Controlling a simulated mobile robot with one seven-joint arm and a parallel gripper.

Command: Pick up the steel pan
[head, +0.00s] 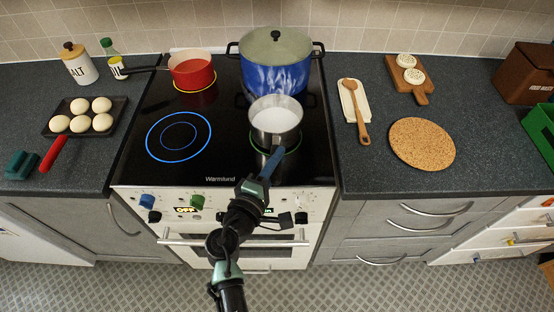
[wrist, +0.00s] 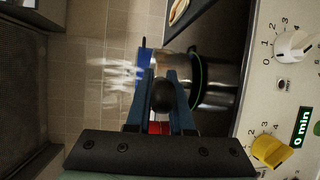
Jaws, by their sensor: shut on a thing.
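The steel pan (head: 275,123) is over the front right burner of the black hob, with its handle toward me. A green ring shows around its base, and I cannot tell whether the pan touches the glass. Its inside looks pale. My gripper (head: 270,165) is at the handle, in front of the pan. In the wrist view the blue fingers of my gripper (wrist: 164,90) are shut on the dark handle, whose rounded end shows between them. The steel side of the pan (wrist: 218,80) is beyond them, partly hidden by the fingers.
A big blue lidded pot (head: 274,70) stands close behind the pan. A red pan (head: 192,72) is at the back left. The front left burner (head: 178,137) is bare. On the right counter lie a cork mat (head: 422,142) and a wooden spoon (head: 355,110) on a rest.

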